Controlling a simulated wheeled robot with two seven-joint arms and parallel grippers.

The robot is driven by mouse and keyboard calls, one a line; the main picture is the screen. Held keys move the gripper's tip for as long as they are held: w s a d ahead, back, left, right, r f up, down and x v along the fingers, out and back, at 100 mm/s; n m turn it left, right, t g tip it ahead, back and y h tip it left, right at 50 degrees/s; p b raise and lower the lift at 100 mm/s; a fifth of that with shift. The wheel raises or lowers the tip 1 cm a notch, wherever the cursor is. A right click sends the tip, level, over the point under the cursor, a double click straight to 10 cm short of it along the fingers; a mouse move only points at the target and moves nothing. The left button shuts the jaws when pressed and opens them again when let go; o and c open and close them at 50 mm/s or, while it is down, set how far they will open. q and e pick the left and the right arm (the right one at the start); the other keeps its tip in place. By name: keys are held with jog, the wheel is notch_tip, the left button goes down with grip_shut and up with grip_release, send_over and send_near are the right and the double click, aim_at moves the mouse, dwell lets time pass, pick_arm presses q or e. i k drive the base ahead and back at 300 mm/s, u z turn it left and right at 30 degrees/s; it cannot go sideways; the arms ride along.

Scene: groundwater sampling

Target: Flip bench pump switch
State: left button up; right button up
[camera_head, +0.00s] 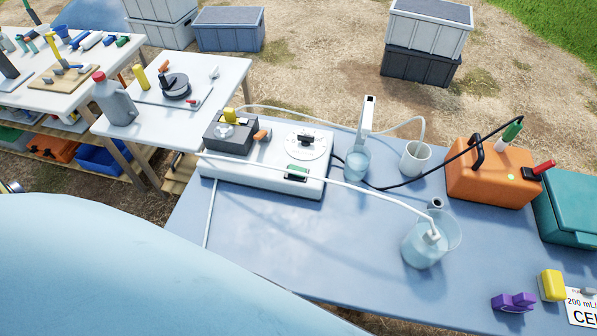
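The bench pump (262,178) is a white box at the back left of the blue table. A small switch with a green part and a dark surround (297,172) sits on its front right; I cannot tell its position. A round white dial with a black knob (305,141) is behind the switch. A dark pump head (230,131) with a yellow part and an orange lever (262,135) is on the left side. White tubing runs from the pump to a beaker of clear liquid (424,249). Neither gripper shows in the head view.
The blue table (300,240) is clear in front of the pump. A small beaker (357,164), a white cup (415,158) and an orange case (487,172) with cables stand to the right. A purple object (513,302) and a yellow block (551,285) lie front right. Tubing crosses the pump's front.

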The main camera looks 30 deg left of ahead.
aim_at(292, 167)
jog(key=u, duration=0.5)
jog(key=k, duration=1.2)
jog(key=z, duration=0.1)
jog(key=i, duration=0.7)
jog(key=z, duration=0.35)
